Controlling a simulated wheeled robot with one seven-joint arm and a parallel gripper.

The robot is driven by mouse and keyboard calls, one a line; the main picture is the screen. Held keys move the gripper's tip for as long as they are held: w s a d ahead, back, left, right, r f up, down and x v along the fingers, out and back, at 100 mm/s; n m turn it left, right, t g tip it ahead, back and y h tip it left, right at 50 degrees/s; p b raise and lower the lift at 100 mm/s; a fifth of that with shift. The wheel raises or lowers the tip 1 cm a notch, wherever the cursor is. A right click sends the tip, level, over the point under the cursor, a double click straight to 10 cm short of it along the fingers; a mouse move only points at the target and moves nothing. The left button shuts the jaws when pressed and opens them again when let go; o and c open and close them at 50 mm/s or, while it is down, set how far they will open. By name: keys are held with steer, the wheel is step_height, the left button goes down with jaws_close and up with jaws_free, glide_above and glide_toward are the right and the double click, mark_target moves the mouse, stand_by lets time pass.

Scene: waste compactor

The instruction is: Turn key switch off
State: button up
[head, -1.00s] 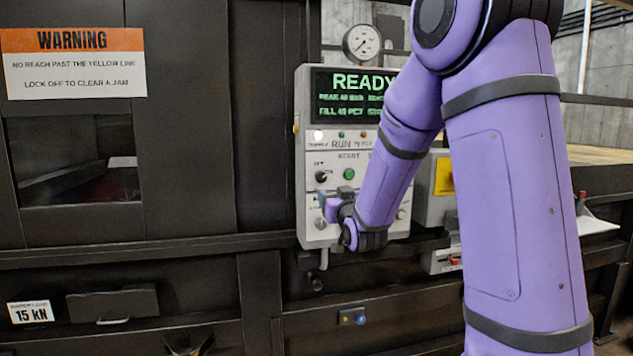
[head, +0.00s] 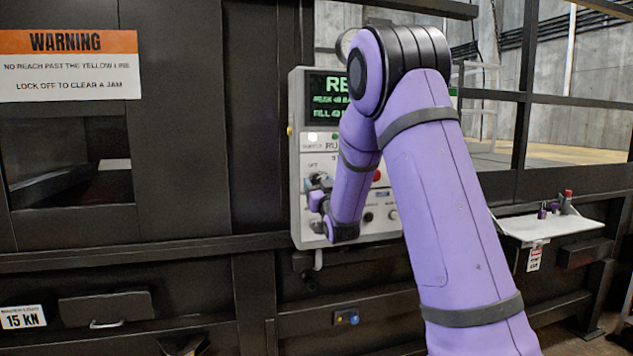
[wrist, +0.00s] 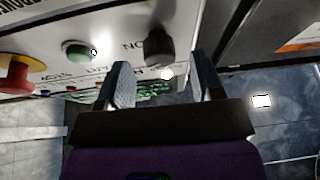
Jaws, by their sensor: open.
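The key switch (wrist: 158,46) is a dark knob on the light grey control panel (head: 297,215), with an ON label beside it in the upside-down wrist view. My gripper (wrist: 163,80) is open and empty. Its two fingers point at the panel, and the knob stands just beyond and between the fingertips; I see no contact. In the head view my gripper (head: 317,190) is at the left side of the panel, just below the OFF label, and largely hides the switch.
A green start button (wrist: 78,50) and a red button on yellow (wrist: 18,72) sit beside the switch. The lit display (head: 325,90) is partly hidden by my arm. A warning sign (head: 68,65) is at left, and a white shelf (head: 545,228) juts out at right.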

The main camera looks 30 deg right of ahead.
steer(key=shift+x, duration=1.1)
steer(key=c, duration=0.9)
steer(key=shift+n, duration=0.5)
steer(key=n+y, duration=0.2)
steer(key=n, duration=0.2)
steer(key=n+y, duration=0.2)
steer(key=n, duration=0.2)
steer(key=shift+r+y, duration=0.1)
steer(key=shift+y, duration=0.2)
steer(key=n+g+y, duration=0.1)
steer(key=n, duration=0.2)
steer(key=n+g+y, duration=0.1)
steer(key=n, duration=0.2)
steer(key=shift+n, duration=0.4)
